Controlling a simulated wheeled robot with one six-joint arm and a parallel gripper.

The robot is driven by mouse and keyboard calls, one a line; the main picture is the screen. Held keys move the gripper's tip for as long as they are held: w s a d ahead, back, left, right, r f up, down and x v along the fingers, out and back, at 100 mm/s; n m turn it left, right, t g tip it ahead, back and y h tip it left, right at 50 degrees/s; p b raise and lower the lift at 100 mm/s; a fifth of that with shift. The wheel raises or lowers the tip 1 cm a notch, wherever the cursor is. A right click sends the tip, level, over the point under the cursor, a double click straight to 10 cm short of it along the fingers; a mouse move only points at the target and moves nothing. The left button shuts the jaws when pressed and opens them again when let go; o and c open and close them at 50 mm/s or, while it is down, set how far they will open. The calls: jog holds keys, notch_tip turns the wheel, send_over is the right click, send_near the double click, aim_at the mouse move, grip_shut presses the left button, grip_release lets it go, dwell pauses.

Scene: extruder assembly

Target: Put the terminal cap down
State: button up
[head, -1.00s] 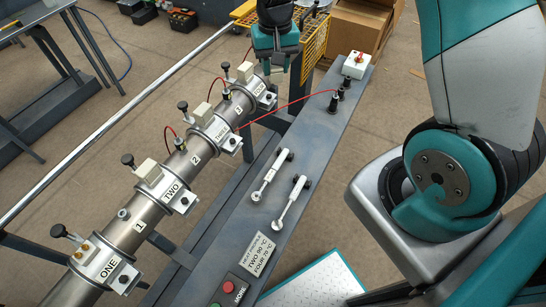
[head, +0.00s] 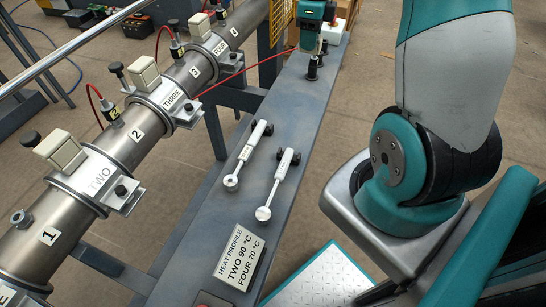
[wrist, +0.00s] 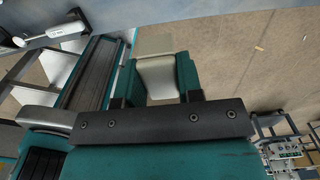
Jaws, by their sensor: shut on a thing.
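I cannot tell whether the cap touches a surface. Similar cream caps sit on clamp TWO (head: 60,148), clamp THREE (head: 145,73) and clamp FOUR (head: 199,25) along the steel barrel.
The grey bench rail (head: 225,140) carries two silver spoon-ended tools (head: 247,155) and a heat profile sign (head: 240,256). A red cable (head: 240,75) crosses towards the barrel.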

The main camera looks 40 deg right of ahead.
aim_at(302, 111)
notch_tip(302, 111, down, 20)
jog(key=shift+d+r+b, duration=0.1)
jog(key=shift+b, duration=0.95)
jog(key=shift+s, duration=0.1)
jog(key=o, duration=0.9)
jog(key=shift+f, duration=0.2)
jog(key=shift+o, duration=0.2)
